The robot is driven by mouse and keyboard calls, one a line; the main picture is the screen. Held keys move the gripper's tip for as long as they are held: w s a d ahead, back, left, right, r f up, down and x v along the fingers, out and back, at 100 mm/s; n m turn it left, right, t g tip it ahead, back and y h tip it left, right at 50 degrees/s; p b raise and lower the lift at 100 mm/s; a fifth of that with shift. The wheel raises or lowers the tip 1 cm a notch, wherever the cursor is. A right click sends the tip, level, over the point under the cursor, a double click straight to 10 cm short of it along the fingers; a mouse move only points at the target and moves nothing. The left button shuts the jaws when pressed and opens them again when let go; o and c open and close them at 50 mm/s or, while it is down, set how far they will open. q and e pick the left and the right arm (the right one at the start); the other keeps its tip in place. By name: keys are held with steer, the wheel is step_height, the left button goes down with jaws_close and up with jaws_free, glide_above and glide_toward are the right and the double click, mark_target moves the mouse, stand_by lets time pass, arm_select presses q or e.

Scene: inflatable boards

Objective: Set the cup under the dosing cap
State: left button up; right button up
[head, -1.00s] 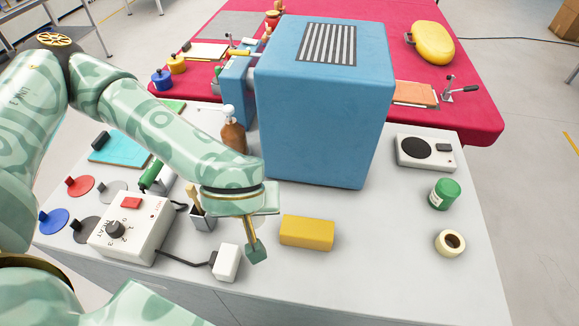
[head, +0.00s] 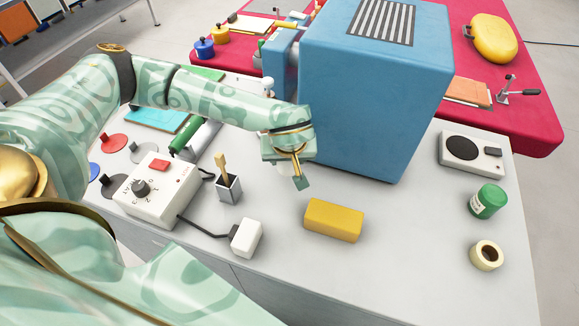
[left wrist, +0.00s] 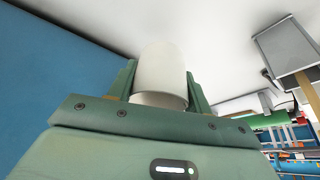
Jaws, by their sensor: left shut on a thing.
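The cup (left wrist: 163,72) is a plain white cylinder. It sits between the two fingers of my left gripper (left wrist: 160,88) in the left wrist view, and the gripper is shut on it. In the head view my left gripper (head: 299,178) is at the front left foot of the big blue box, behind the yellow block; the cup cannot be made out there. I cannot make out the dosing cap now. The brown bottle with a white pump top from the earlier head frame is hidden behind my left arm. My right gripper is not in view.
The blue box (head: 375,95) stands close beside the left gripper. A yellow block (head: 334,220), a grey holder (head: 229,188) with a brush, a white control box (head: 157,190) and a cabled white block (head: 246,238) stand nearby. Bare tabletop lies right of the yellow block.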

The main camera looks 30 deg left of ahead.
mark_target(288, 166)
arm_select(q)
steer(key=shift+w+a+f, duration=0.1)
steer(key=shift+w+f, duration=0.05)
steer(key=shift+f, duration=0.1)
step_height(288, 166, down, 4)
steer(key=shift+w+r+b, duration=0.15)
steer(key=shift+b, duration=0.8)
steer(key=shift+r, duration=0.15)
steer(key=o, duration=1)
steer(key=shift+o, duration=0.2)
